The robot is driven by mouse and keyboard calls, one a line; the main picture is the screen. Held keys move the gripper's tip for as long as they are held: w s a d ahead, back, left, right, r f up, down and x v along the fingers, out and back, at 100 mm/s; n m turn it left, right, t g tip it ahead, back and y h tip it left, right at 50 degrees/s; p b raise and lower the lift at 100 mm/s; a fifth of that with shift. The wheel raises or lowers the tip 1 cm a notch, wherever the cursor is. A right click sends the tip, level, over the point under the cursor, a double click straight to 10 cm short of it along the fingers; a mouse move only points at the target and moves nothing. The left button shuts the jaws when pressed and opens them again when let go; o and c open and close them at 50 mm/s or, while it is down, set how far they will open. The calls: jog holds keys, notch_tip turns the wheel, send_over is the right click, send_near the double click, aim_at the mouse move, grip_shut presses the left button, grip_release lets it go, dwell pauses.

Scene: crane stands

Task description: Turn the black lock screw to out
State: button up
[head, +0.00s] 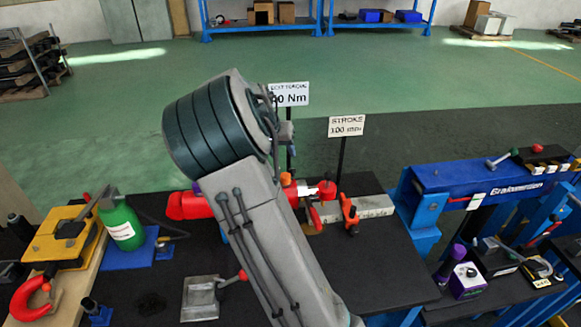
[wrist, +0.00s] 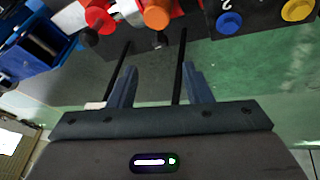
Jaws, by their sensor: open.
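My gripper (wrist: 158,77) shows in the wrist view, with its two blue-grey fingers apart and nothing between them but dark floor and thin black rods. A small black knob (wrist: 160,40) sits just beyond the fingertips, under an orange knob (wrist: 157,14); I cannot tell whether it is the lock screw. A red part (wrist: 100,14) is left of the orange knob. In the head view my arm covers the middle of the bench and hides my gripper. A red cylinder (head: 188,205) and an orange knob (head: 286,180) show on either side of the arm.
Signs reading "STROKE" (head: 346,126) and a torque in Nm (head: 288,94) stand on thin black posts behind the arm. A green bottle (head: 122,226) and yellow unit (head: 62,240) are left. A blue stand (head: 480,182) is right. Dark bench top (head: 375,270) is clear right of my arm.

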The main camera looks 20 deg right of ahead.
aim_at(291, 169)
jog(key=p+x, duration=0.1)
jog(key=x, duration=0.9)
jog(key=shift+w+d+f+p, duration=0.1)
jog(key=shift+d+f+p, duration=0.05)
jog(key=shift+f+p, duration=0.25)
grip_shut()
